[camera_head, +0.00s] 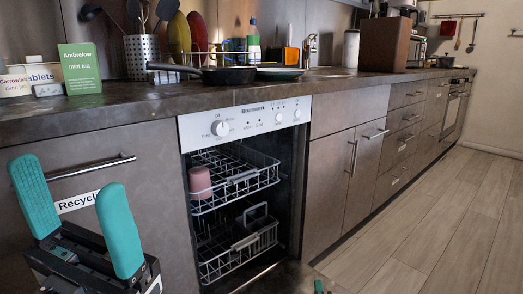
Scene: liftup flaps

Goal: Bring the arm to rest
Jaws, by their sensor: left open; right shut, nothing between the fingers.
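My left gripper (66,175) is at the lower left, in front of the grey cabinet. Its two teal fingers point up and stand wide apart, with nothing between them. Only the teal fingertips of my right gripper (321,287) show, at the bottom edge right of the dishwasher. They are close together; the rest of that gripper is out of frame. The dishwasher (246,121) is open, with its two racks visible inside. A pink cup (200,184) is in the upper rack.
The counter (150,103) above holds a black pan (228,76), a utensil holder (139,57), a green mint tea box (79,69) and a brown box (384,45). A cabinet handle (95,167) is close to my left gripper. The wooden floor (440,220) at right is clear.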

